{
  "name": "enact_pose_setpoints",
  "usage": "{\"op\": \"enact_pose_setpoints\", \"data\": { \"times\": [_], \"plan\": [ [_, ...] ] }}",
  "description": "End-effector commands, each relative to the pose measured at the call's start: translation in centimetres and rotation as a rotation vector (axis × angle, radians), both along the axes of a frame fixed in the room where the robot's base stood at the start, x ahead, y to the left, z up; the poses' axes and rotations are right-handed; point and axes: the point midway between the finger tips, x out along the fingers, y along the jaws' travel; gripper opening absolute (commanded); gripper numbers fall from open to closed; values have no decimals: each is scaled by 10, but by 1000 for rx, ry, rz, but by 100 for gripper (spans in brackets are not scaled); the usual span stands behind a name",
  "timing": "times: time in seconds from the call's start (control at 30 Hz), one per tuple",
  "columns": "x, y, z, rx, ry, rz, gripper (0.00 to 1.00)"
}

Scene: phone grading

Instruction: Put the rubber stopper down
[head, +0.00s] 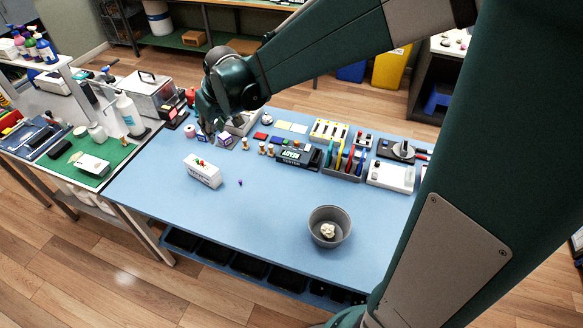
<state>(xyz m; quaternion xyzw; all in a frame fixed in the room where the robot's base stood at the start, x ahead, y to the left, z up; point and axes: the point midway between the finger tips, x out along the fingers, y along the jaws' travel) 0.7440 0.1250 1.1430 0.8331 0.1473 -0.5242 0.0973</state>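My gripper (210,136) is over the far left part of the blue table (270,225), pointing down, with small boxes close by it in the picture. Its fingers are small and dark here, so I cannot tell whether they are open or shut, or whether they hold anything. I cannot make out the rubber stopper for certain. Several small tan pieces (246,144) stand to the right of my gripper. A tiny purple piece (240,183) lies alone on the table.
A white box (202,170) with colored items on top stands left of center. A grey bowl (344,236) with a pale crumpled thing inside stands near the front. A black tester (292,157), racks and a white device (391,175) line the back. The front left surface is clear.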

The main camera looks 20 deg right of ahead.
Motion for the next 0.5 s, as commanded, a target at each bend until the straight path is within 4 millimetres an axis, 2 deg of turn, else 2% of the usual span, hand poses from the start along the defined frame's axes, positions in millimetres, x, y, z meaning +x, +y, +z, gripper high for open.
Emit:
{"op": "enact_pose_setpoints", "data": {
  "times": [0.2,0.5],
  "plan": [
    [-36,-20,25,4,-18,-43,23],
    [-85,-44,52,8,-45,-100,23]
  ]
}}
